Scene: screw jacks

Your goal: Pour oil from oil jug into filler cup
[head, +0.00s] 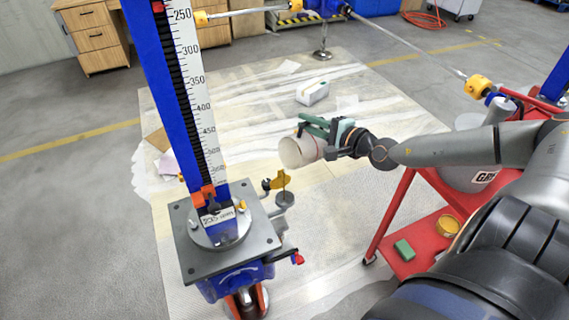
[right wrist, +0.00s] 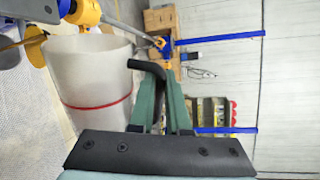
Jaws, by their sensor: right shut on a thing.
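The oil jug (head: 297,152) is a whitish cylinder with a red band, which shows in the right wrist view (right wrist: 92,85). It is tipped nearly onto its side, its mouth facing left in the head view. My right gripper (head: 325,137) is shut on its black handle (right wrist: 152,68), between green fingers. The filler cup (head: 285,199) is a small grey cup with a raised yellow lid (head: 282,180), on the right side of the jack. The jug's mouth appears just above the lid in the picture; the exact gap cannot be told. No oil stream is visible. My left gripper is out of view.
The blue screw jack post with its scale (head: 197,100) rises left of the cup from a grey plate (head: 188,262). A red cart (head: 392,215) with a green block (head: 404,250) stands right. A white box (head: 312,92) lies on the floor sheet behind.

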